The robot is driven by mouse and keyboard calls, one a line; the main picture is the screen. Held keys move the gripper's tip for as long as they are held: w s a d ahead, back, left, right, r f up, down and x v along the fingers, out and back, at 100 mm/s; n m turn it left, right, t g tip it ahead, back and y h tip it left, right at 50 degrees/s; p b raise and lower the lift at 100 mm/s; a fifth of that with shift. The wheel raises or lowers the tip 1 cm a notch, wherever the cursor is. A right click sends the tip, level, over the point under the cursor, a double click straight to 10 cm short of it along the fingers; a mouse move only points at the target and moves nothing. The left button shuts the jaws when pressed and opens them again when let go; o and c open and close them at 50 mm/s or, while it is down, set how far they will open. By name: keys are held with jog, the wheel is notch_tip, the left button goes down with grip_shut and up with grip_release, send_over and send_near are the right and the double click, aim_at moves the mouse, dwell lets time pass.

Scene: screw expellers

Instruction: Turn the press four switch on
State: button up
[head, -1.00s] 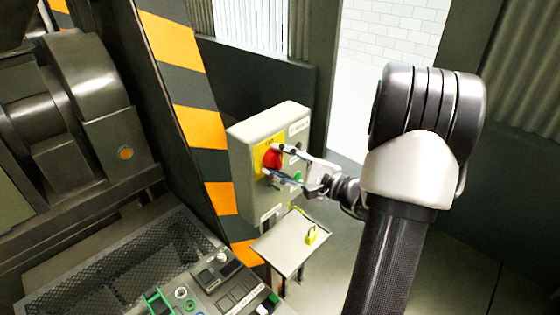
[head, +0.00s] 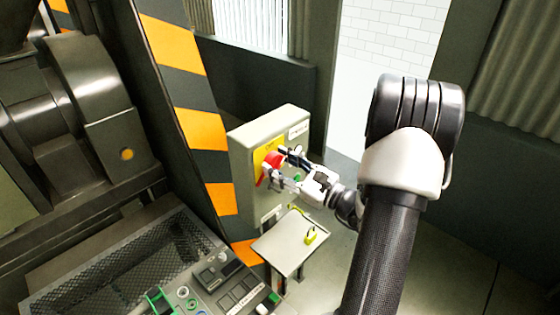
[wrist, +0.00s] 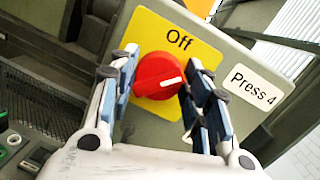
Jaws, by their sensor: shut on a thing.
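The press four switch is a red rotary knob (wrist: 158,76) on a yellow plate (wrist: 205,38) marked "Off". A white label (wrist: 256,77) beside it reads "Press 4". The white mark on the knob points to the right in the wrist view. In the head view the red knob (head: 271,166) sits on the front of a grey switch box (head: 243,180). My gripper (wrist: 157,85) has one finger on each side of the knob and is shut on it. In the head view my gripper (head: 284,168) reaches the box from the right.
A control panel (head: 230,283) with buttons lies at the lower left.

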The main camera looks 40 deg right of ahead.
jog(key=m+h+p, duration=0.1)
jog(key=m+p, duration=0.2)
jog(key=m, duration=0.3)
jog(key=shift+r+t, duration=0.1)
jog(key=shift+t, duration=0.3)
jog(key=shift+d+m+h+p, duration=0.1)
jog(key=shift+m+h+p, duration=0.3)
jog(key=shift+m+p, duration=1.55)
jog(key=shift+f+m+b, duration=0.2)
jog(key=shift+m+b, duration=0.35)
jog(key=shift+m, duration=0.2)
jog(key=o, duration=1)
jog(key=shift+o, duration=0.2)
jog(key=s+f, duration=0.1)
jog(key=s, duration=1.1)
jog(key=shift+d+f, duration=0.35)
jog(key=shift+d, duration=0.1)
jog(key=shift+w+a, duration=0.1)
jog(key=shift+w, duration=0.05)
